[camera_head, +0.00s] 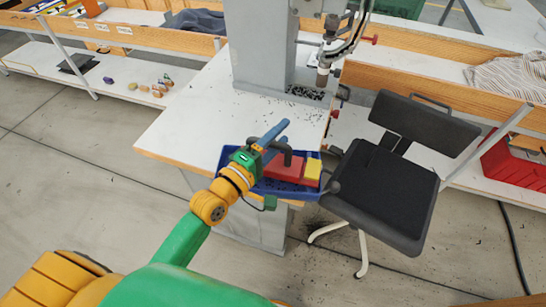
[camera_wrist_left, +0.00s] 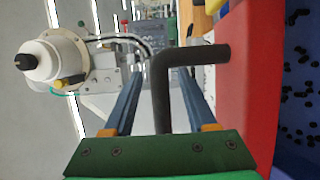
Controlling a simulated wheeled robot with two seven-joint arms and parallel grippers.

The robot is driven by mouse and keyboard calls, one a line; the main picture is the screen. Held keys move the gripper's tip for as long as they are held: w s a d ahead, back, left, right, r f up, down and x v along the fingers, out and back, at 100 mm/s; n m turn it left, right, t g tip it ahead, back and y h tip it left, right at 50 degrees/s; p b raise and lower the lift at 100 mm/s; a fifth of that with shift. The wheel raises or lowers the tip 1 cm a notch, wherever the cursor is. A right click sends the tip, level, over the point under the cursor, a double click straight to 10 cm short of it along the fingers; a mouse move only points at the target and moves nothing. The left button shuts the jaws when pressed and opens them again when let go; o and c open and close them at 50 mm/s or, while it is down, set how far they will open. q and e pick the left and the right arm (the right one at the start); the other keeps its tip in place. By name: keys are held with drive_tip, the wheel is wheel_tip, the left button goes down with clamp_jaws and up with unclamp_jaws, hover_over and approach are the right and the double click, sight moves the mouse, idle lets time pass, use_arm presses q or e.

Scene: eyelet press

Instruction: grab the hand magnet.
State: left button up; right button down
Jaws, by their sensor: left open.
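The hand magnet is a red block (camera_head: 284,169) with a bent black handle (camera_head: 283,147), and it lies in a blue tray (camera_head: 262,187) at the table's front corner. My left gripper (camera_head: 283,135) is open at the handle, its blue fingers reaching past it. In the left wrist view, the handle (camera_wrist_left: 162,100) stands between the two fingers of the gripper (camera_wrist_left: 160,62), with gaps on both sides. The red block (camera_wrist_left: 245,90) fills the right side there. My right gripper is not in view.
A yellow block (camera_head: 313,170) sits at the red block's right end. Small black pieces (camera_wrist_left: 297,95) lie in the tray. The grey press column (camera_head: 258,45) stands behind on the white table (camera_head: 185,125), whose left part is clear. A black chair (camera_head: 385,185) stands right.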

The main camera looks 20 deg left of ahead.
use_arm(q)
drive_tip(key=shift+w+d+f, duration=0.15)
drive_tip(key=shift+w, duration=0.3)
drive_tip(key=shift+s, duration=0.25)
drive_tip(key=c, duration=0.4)
clamp_jaws()
idle(0.4)
